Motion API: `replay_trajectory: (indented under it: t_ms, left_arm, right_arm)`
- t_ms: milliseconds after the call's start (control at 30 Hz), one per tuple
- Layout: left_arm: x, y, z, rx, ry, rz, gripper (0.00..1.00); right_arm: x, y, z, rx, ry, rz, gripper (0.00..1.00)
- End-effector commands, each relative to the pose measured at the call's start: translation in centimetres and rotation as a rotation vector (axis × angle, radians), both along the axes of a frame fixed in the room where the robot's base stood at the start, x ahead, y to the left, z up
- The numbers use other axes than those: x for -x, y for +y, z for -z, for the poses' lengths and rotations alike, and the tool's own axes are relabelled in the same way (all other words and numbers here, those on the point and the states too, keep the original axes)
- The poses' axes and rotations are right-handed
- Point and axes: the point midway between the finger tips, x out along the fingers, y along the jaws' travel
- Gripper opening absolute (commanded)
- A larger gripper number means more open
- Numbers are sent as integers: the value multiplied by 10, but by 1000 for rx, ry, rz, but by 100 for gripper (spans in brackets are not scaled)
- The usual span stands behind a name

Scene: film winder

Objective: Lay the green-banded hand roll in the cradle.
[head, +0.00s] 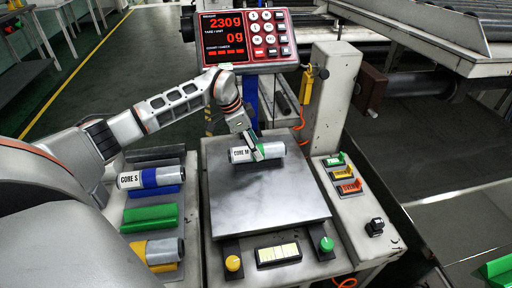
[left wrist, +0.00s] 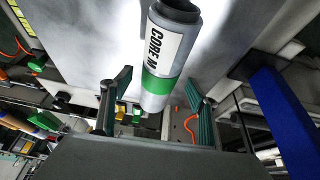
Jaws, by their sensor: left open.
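The green-banded hand roll (head: 240,155), marked CORE M, lies on its side at the far part of the grey scale platform (head: 265,205). In the left wrist view the roll (left wrist: 160,55) extends between and beyond the fingers. My left gripper (head: 257,149) is open and reaches down over the roll at its green band. The left gripper (left wrist: 160,88) shows a gap beside the roll on both sides. An empty green cradle (head: 150,218) sits in the rack at left, between the blue and yellow places. My right gripper is not in view.
A blue-banded roll (head: 150,178), marked CORE S, and a yellow-banded roll (head: 158,250) lie in the rack. The red display (head: 250,38) reads 230g and 0g. Knobs and a small panel (head: 278,253) line the platform's front. A grey post (head: 330,95) stands at right.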

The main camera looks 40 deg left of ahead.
Motion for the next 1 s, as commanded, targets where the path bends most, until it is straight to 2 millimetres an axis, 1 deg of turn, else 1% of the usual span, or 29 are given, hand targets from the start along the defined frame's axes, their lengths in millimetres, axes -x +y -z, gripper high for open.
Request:
replay_trajectory:
  t_ms: [33,300,400,500,600,700,1000]
  left_arm:
    - [2,3,-9,-2,-4,-1,60]
    - [17,18,-60,-3,-5,-1,60]
    - [21,22,-77,-1,-5,0,60]
    - [26,25,-89,0,-3,-1,60]
    - [28,27,-97,0,-4,0,60]
    - [29,28,-101,1,-2,1,60]
    - [30,28,-102,1,-2,1,60]
  right_arm:
    - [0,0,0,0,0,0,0]
    - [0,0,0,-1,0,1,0]
    - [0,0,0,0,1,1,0]
    - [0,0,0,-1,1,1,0]
    - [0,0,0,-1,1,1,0]
    - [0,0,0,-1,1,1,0]
    - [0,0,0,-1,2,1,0]
